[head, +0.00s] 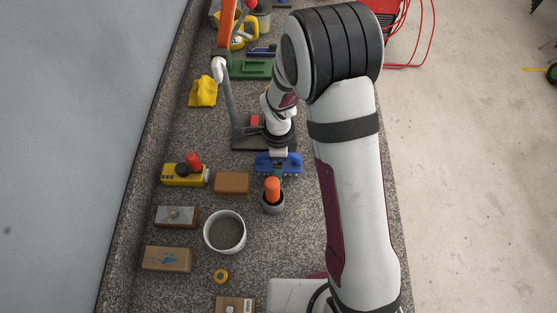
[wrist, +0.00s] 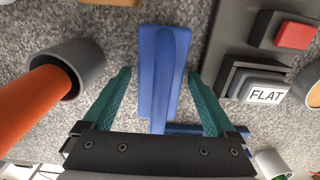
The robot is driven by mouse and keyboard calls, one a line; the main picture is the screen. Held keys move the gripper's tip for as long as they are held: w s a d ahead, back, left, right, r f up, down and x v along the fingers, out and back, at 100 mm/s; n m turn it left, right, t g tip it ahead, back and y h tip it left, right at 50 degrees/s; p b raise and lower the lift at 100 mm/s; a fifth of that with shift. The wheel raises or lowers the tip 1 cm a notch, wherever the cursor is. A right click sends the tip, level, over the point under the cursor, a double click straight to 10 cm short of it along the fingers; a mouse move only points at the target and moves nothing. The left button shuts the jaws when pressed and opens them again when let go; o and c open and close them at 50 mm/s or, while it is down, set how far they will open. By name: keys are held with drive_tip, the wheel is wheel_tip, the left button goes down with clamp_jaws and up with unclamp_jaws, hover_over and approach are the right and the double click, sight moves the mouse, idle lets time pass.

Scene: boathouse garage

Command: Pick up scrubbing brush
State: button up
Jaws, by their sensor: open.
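The scrubbing brush (wrist: 162,60) is a long blue block with a raised ridge, lying on the speckled counter in the wrist view. My gripper (wrist: 159,74) is open, with one teal finger on each side of the brush and a gap to both. In the head view the blue brush (head: 264,164) shows around my gripper (head: 278,173), partly hidden by it. I cannot tell how high the fingertips are above the counter.
A grey cup (head: 273,206) holding an orange-handled tool (head: 272,188) stands close by. A dark stand base (head: 245,137) with a red block is on the far side. A brown block (head: 232,183) and a white bowl (head: 241,232) sit left of the cup.

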drive_tip(key=shift+f, duration=0.1)
drive_tip(key=c, duration=1.4)
wheel_tip(320, 180, up, 4)
drive_tip(key=shift+d+r, duration=0.1)
drive_tip(key=shift+r, duration=0.15)
drive_tip(key=s+d+r, duration=0.1)
drive_tip(key=d+r, duration=0.1)
drive_tip(key=d, duration=0.1)
drive_tip(key=d+r, duration=0.2)
drive_tip(key=d, duration=0.2)
drive_tip(key=s+d+r, duration=0.1)
drive_tip(key=d+r, duration=0.1)
drive_tip(key=d, duration=0.2)
drive_tip(key=shift+s+d+r, duration=0.1)
drive_tip(key=shift+s+r, duration=0.15)
drive_tip(key=shift+s, duration=0.1)
